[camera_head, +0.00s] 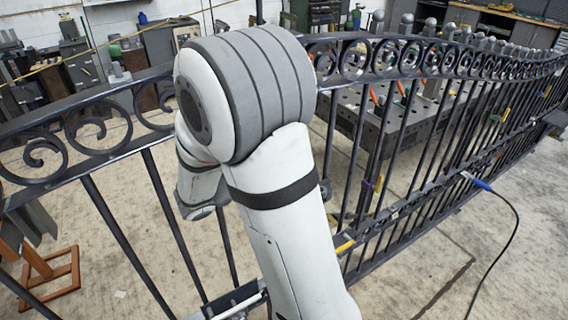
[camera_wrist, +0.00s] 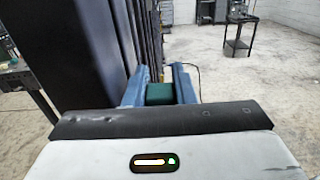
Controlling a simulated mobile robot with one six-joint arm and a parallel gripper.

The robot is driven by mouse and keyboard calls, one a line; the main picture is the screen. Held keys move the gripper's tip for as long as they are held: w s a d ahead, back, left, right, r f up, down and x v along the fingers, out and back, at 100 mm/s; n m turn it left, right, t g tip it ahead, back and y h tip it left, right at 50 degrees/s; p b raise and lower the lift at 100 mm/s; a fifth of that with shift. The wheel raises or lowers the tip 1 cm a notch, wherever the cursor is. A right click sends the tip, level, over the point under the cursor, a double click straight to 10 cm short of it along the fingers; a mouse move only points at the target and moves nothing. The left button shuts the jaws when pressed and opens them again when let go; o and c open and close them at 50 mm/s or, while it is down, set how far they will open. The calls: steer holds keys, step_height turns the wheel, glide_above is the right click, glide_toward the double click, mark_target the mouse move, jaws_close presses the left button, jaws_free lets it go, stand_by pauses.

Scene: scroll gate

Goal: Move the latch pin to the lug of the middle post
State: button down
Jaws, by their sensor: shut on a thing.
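My gripper (camera_wrist: 160,72) shows in the wrist view, its two blue fingers shut on a dark green block (camera_wrist: 159,94). The block looks like the grip of the latch pin; the rest of it is hidden. The dark gate (camera_wrist: 100,45) rises close on the left of the fingers, with a gap between. In the head view my arm covers part of the gate (camera_head: 400,58) and hides my gripper. I cannot make out the middle post or its lug.
A blue-handled tool (camera_head: 478,183) with a black cable sits at the gate's lower rail on the right. A perforated metal table (camera_head: 408,125) stands behind the gate. An orange stand (camera_head: 50,275) is at lower left. The concrete floor (camera_head: 520,255) at right is mostly clear.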

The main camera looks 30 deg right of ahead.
steer(key=shift+f, duration=0.35)
steer(key=c, duration=1.1)
jaws_free()
steer(key=shift+s+r, duration=0.1)
